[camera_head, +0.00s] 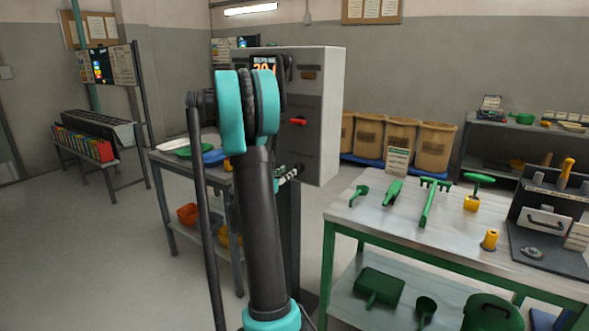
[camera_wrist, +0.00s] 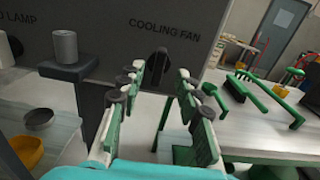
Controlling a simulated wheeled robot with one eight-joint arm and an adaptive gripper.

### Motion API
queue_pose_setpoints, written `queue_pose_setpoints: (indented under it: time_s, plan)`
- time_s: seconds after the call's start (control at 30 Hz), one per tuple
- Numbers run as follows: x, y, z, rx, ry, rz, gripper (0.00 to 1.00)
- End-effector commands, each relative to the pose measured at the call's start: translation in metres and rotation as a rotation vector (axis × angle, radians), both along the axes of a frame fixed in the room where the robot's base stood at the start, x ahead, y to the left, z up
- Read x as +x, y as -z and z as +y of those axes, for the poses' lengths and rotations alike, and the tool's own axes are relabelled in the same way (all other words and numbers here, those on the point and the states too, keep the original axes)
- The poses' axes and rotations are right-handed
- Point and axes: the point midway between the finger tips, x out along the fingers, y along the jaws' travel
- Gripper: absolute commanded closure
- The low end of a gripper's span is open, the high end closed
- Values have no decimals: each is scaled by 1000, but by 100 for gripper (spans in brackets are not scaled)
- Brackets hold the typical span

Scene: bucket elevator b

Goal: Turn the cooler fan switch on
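The cooling fan switch (camera_wrist: 158,63) is a black rotary knob on a dark grey panel, under the words "COOLING FAN" in the wrist view. It looks roughly upright, but its exact setting is hard to tell. My gripper (camera_wrist: 159,76) is open, with its green and grey fingers on either side of the knob in the picture. I see no clear contact, and the remaining gap is unclear. In the head view the panel's cabinet (camera_head: 325,100) is grey, and my arm covers much of it. My gripper (camera_head: 289,175) shows only partly there, low beside the cabinet.
A grey cylinder (camera_wrist: 65,47) on a dark block stands left of the knob, below a partly cut-off "LAMP" label. A metal-topped table (camera_head: 380,222) with green tools stands at right. Another table (camera_head: 172,165) with trays stands at left. Open floor (camera_head: 90,260) lies at far left.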

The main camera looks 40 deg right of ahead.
Motion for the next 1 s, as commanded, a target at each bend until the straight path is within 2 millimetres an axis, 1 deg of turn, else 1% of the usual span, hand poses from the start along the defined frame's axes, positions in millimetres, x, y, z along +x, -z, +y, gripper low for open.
queue_pose_setpoints:
  time_s: [0.03, 0.1, 0.3, 0.5, 0.77, 0.87, 1.0]
  plan:
    - [2, 0, -11, 0, 5, 0, 66]
    - [8, 0, -22, 0, 4, 0, 66]
    - [19, 0, -48, 0, 3, -1, 66]
    - [24, 0, -59, 0, 1, -1, 66]
    - [24, 0, -60, 1, 1, -1, 66]
    - [24, 0, -60, 1, 1, -1, 75]
    - [24, 0, -60, 1, 1, -1, 93]
